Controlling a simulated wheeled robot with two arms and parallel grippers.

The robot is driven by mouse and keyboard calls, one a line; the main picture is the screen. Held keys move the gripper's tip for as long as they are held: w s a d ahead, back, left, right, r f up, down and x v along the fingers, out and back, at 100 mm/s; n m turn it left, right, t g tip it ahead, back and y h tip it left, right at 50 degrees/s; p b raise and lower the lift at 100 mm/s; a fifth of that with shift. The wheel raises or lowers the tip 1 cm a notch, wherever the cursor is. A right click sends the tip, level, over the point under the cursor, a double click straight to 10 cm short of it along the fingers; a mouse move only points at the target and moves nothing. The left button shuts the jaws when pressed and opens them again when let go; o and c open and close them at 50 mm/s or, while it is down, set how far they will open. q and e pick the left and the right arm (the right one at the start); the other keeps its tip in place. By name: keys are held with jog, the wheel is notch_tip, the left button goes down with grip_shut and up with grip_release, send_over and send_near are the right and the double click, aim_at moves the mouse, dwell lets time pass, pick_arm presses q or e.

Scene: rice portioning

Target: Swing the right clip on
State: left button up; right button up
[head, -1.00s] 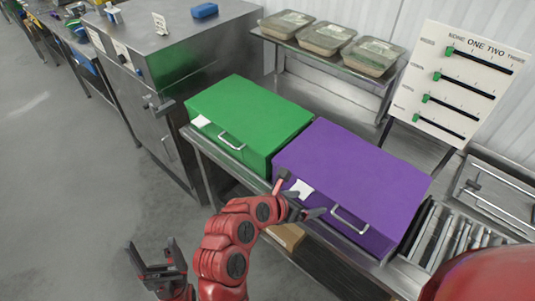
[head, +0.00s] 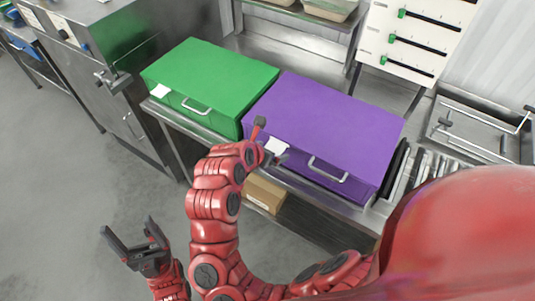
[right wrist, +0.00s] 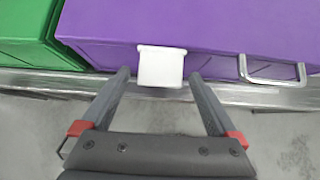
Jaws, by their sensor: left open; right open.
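A white flap (right wrist: 161,66), which appears to be the right clip, sits at the front edge of the purple box (right wrist: 215,22). In the head view the flap (head: 277,146) is at the left end of the purple box's (head: 330,120) front, left of its handle (head: 327,170). My right gripper (head: 270,143) is open. In the right wrist view its fingertips (right wrist: 158,75) stand on both sides of the flap, with gaps, so it is not gripped. My left gripper (head: 133,240) is open and empty over the floor, left of my right arm.
A green box (head: 212,80) with its own white flap (head: 160,91) and handle (head: 196,106) stands left of the purple box. A cardboard box (head: 265,193) is on the shelf below. A slider board (head: 415,45) is behind. Metal racks (head: 485,125) are at right.

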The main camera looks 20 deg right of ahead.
jog(key=c, duration=0.7)
jog(key=shift+o, duration=0.2)
jog(key=shift+w+d+f+b, duration=0.2)
jog(key=shift+f+b, duration=0.45)
jog(key=shift+b, duration=0.6)
jog(key=shift+w+d+f+b, duration=0.1)
jog(key=shift+d+f+b, duration=0.15)
jog(key=shift+f+b, duration=0.7)
jog(key=shift+w+d+b, duration=0.65)
jog(key=shift+d+b, duration=0.2)
jog(key=shift+b, duration=1.2)
jog(key=shift+r, duration=0.1)
